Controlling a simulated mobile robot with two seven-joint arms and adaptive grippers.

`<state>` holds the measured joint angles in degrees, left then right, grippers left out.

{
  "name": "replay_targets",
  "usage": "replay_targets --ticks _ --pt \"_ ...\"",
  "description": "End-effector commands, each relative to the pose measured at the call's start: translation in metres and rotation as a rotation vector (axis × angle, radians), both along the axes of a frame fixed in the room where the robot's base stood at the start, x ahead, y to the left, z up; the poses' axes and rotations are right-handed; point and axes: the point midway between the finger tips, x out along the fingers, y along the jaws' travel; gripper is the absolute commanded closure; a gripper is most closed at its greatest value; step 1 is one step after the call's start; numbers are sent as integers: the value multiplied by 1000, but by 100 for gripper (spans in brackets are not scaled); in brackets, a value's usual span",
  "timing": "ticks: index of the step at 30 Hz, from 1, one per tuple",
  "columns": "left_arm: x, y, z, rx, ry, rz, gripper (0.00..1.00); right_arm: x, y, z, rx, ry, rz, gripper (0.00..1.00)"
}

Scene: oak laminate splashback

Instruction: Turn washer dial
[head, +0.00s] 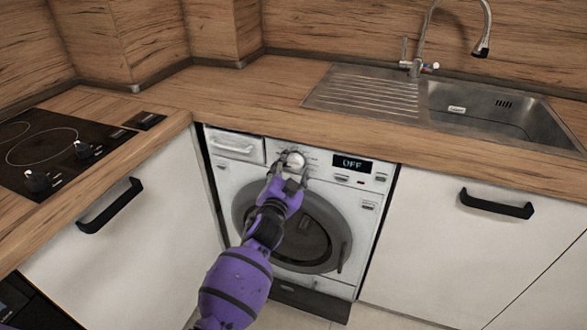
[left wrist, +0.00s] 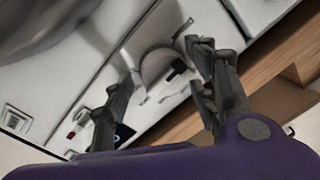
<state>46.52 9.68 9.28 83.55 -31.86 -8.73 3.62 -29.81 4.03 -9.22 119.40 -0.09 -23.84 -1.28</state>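The washer (head: 325,180) stands under the counter, with its round door below the control panel. Its white dial (head: 294,160) is on the upper panel, left of a dark display (head: 352,164) that reads "OFF". My left gripper (head: 288,172) is at the dial, its fingers reaching up to it from below. In the left wrist view the dial (left wrist: 158,68) lies between the two spread fingers of the left gripper (left wrist: 165,70). The fingers look open, with gaps beside the dial. My right gripper is in neither view.
A cooktop (head: 50,155) with knobs is set in the counter at left. A sink (head: 480,108) with a tap is at right. Cabinet fronts with black handles (head: 110,205) flank the washer. The counter edge juts just above the washer panel.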

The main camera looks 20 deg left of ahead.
Motion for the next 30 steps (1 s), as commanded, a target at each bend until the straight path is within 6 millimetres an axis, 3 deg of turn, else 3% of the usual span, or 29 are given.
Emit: replay_targets --ticks 1,9,18,26,27,30 --pt "0 0 0 0 0 0 54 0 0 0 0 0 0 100" --pt "0 -1 0 0 1 -1 89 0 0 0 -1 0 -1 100" --pt "0 -1 -2 178 -6 -3 89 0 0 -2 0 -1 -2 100" --pt "0 -2 -2 186 -6 -3 89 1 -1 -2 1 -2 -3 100" --pt "0 -2 -2 186 -6 -3 59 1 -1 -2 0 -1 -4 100" --pt "0 -2 -2 186 -6 -3 46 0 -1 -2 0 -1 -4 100"
